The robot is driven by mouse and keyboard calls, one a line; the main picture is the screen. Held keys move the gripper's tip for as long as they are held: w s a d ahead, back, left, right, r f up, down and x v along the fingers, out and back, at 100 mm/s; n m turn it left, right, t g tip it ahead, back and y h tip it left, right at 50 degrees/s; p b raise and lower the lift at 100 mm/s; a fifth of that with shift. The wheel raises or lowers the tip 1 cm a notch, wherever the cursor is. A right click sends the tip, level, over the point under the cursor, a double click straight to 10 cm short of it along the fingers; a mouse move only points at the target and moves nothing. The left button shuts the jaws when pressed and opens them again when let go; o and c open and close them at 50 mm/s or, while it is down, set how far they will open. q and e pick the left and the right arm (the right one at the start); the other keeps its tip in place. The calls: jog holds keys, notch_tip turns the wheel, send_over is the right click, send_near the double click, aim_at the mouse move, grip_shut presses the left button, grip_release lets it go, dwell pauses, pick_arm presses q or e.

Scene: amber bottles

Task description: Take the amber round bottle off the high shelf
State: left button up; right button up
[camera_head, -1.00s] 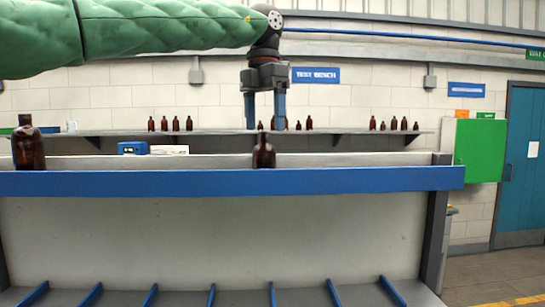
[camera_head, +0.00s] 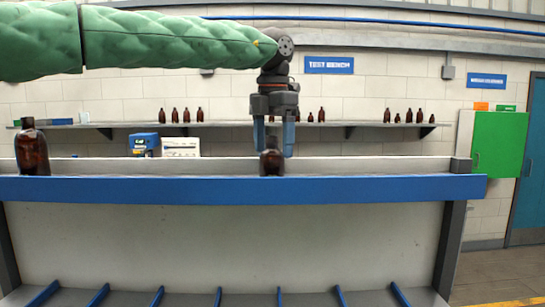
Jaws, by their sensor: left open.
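An amber round bottle (camera_head: 271,162) stands upright on the high shelf (camera_head: 130,189), which has a blue front edge, near the middle of the view. My left gripper (camera_head: 274,150) points down over this bottle, with one blue finger on each side of its upper part. The fingers are apart, and I cannot tell whether they touch the glass. The gripper hides the bottle's top in part. A larger amber bottle (camera_head: 32,155) stands upright at the left end of the same shelf. My right gripper is not in view.
A wall shelf (camera_head: 225,125) behind holds several small amber bottles. A blue device (camera_head: 143,143) and a white device (camera_head: 181,147) show behind the high shelf. A green cabinet (camera_head: 498,143) is at the right. The shelf between the two front bottles is clear.

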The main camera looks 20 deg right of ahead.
pick_arm(q)
jog(key=shift+a+f+p, duration=0.15)
jog(key=shift+f+p, duration=0.1)
jog(key=shift+p, duration=0.05)
jog(key=shift+s+f, duration=0.1)
jog(key=shift+f, duration=0.3)
jog(key=shift+f+p, duration=0.3)
jog(key=shift+f, duration=0.3)
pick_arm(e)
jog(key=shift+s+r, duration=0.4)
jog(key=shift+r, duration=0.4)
pick_arm(q)
jog(key=c, duration=1.1)
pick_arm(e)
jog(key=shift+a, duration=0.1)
